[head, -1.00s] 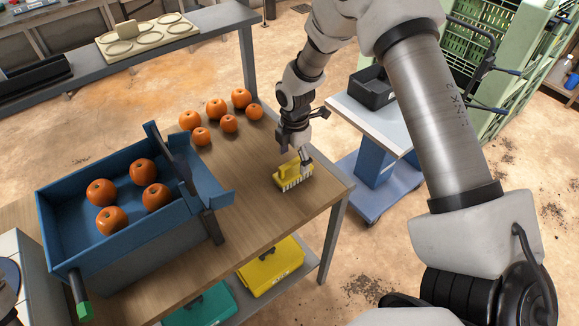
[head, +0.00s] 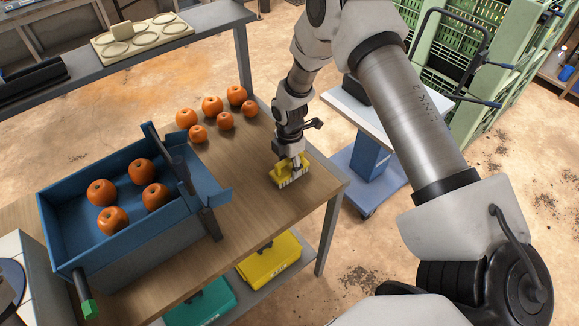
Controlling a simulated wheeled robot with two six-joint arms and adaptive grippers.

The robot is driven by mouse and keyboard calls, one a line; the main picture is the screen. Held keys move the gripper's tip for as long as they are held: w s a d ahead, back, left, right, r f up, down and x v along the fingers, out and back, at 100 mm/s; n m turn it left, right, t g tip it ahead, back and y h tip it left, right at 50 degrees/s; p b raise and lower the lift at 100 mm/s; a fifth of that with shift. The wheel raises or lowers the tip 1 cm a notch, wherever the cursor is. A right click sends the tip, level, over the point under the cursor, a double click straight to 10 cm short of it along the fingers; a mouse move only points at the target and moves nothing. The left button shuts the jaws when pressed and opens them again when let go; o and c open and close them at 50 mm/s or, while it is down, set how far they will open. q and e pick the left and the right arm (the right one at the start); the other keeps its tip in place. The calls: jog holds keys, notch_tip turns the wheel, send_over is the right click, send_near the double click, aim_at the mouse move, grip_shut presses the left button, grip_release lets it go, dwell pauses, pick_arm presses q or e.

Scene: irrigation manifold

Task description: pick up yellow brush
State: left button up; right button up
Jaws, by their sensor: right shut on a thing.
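The yellow brush (head: 289,177) with pale bristles is at the right end of the wooden table, bristles down. It looks to be on the tabletop or just above it; I cannot tell which. My right gripper (head: 291,161) comes down over the brush from above and is shut on its upper part, hiding some of it. My left gripper is not in view.
A blue tray (head: 62,240) with several oranges stands left on the wooden table (head: 243,218). Several loose oranges (head: 211,105) lie at the table's back. Yellow (head: 268,262) and teal (head: 203,300) bins sit below. A blue cart (head: 371,155) stands to the right.

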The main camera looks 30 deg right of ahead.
jog(key=shift+w+r+b, duration=0.2)
jog(key=shift+r+b, duration=0.3)
jog(key=shift+r, duration=0.05)
notch_tip(320, 180, up, 2)
jog(key=shift+r+b, duration=0.1)
jog(key=shift+b, duration=0.5)
jog(key=s+a+b, duration=0.1)
jog(key=s+a, duration=0.2)
jog(key=a, duration=0.1)
jog(key=s+a+b, duration=0.2)
jog(key=s+a, duration=0.1)
jog(key=s+a+r+b, duration=0.1)
jog(key=s+a, duration=0.2)
jog(key=a, duration=0.1)
jog(key=shift+s+a+r, duration=0.1)
jog(key=shift+s+a, duration=0.05)
jog(key=shift+a, duration=0.15)
jog(key=shift+s+a+r+b, duration=0.1)
jog(key=shift+s+a+b, duration=0.3)
jog(key=shift+b, duration=0.05)
